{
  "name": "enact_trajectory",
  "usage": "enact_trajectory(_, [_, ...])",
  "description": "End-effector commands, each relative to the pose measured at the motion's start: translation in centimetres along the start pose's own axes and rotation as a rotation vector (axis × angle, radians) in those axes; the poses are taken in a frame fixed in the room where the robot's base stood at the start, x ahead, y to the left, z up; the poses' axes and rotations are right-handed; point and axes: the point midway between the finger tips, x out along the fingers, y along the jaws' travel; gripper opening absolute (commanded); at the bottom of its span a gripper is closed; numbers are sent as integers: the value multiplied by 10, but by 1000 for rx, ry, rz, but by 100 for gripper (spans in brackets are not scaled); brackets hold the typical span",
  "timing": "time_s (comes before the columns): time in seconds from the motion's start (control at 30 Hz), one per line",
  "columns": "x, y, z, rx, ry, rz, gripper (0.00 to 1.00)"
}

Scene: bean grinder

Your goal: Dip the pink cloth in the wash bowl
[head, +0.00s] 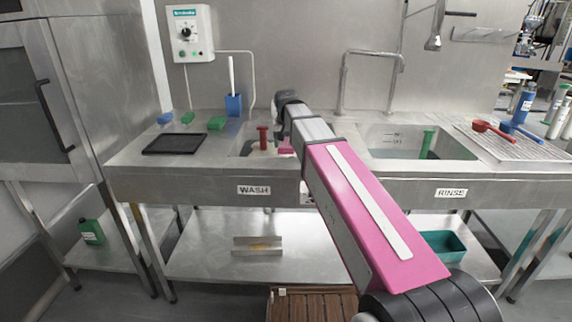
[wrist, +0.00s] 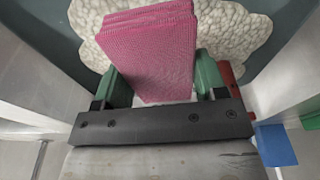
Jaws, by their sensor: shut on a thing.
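The pink cloth (wrist: 150,50) is a folded, textured block held between the green fingertips of my gripper (wrist: 163,80), which is shut on it. In the wrist view it is over white foam (wrist: 235,30) on dark water in the wash bowl. Whether its far end touches the foam cannot be told. In the head view, a bit of the pink cloth (head: 285,146) shows within the wash bowl (head: 244,148), the sink labelled WASH. My gripper is mostly hidden there by my pink arm.
A red-handled thing (head: 263,136) stands in the wash bowl, close beside my gripper; red also shows in the wrist view (wrist: 231,75).

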Motion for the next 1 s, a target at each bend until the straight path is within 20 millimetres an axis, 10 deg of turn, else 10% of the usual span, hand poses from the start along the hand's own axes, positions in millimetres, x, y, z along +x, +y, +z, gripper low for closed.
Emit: enact_trajectory(1.0, [-84, 0, -13, 0, 0, 0, 46])
